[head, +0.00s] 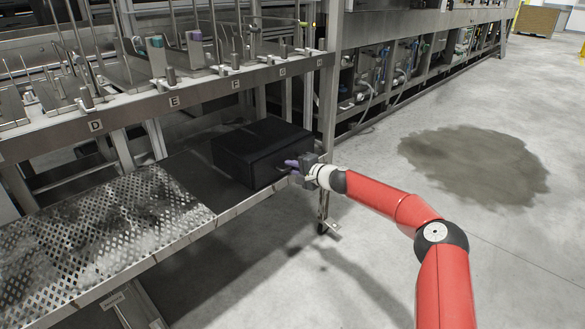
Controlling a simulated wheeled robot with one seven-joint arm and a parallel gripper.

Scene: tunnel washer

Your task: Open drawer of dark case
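The dark case (258,150) is a black box on the lower shelf (178,157), near the shelf's right end. No gap or pulled-out drawer shows on it; its front is very dark and I cannot make out a handle. My gripper (290,164), with purple fingers, is at the right end of the case's front face, close to it. I cannot tell whether the fingers touch the case, or whether they are open or shut. The wrist and the small size hide that detail.
A metal rack post (329,95) stands just behind my gripper. An upper rail (135,112) with lettered labels and upright rods runs above the shelf. A perforated plate (100,235) covers the left shelf. Open floor lies at right, with a dark wet patch (475,165).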

